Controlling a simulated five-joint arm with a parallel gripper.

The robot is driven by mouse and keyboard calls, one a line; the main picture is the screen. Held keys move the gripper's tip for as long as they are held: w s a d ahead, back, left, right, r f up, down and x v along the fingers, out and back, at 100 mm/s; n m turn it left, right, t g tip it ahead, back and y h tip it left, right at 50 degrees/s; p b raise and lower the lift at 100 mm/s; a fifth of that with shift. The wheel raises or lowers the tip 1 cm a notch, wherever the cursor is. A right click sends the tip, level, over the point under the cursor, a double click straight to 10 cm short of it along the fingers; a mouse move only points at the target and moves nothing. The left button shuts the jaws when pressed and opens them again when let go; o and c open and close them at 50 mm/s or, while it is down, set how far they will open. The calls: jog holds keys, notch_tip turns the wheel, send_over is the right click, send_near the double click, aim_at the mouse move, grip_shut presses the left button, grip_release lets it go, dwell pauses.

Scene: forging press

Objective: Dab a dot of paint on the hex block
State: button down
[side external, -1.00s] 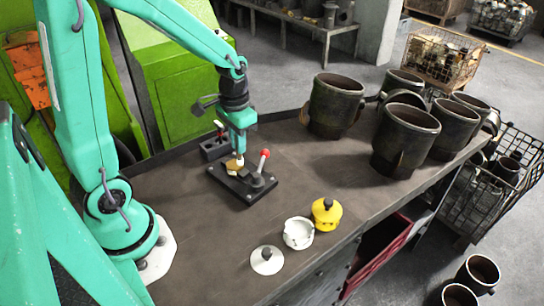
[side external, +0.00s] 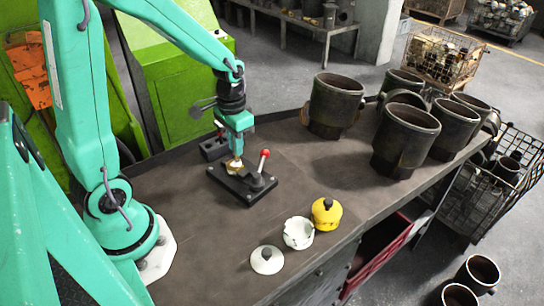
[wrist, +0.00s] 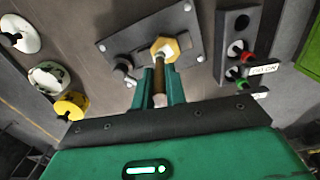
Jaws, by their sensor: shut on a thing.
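The brass-coloured hex block (side external: 235,165) sits on the black fixture plate (side external: 241,189), beside a red-knobbed lever (side external: 264,158). The block also shows in the wrist view (wrist: 173,43). My gripper (wrist: 161,74) is shut on a slim brown stick (wrist: 159,80), possibly a paint tool. In the side external view my gripper (side external: 236,152) is right above the block and points down. In the wrist view the stick's far end overlaps the block; I cannot tell whether it touches. No clear paint dot shows on the block; part of its top is covered.
A dark holder (side external: 212,148) with red and green ends and a label (wrist: 262,69) stands beside the plate. A white lid (side external: 267,260), white cup (side external: 298,233) and yellow pot (side external: 327,213) stand near the front edge. Several large dark metal sleeves (side external: 334,105) fill the right; the bench between is clear.

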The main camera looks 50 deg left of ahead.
jog(key=shift+w+d, duration=0.15)
jog(key=shift+d, duration=0.3)
notch_tip(320, 180, up, 8)
jog(key=shift+a, duration=0.15)
dwell(0.7)
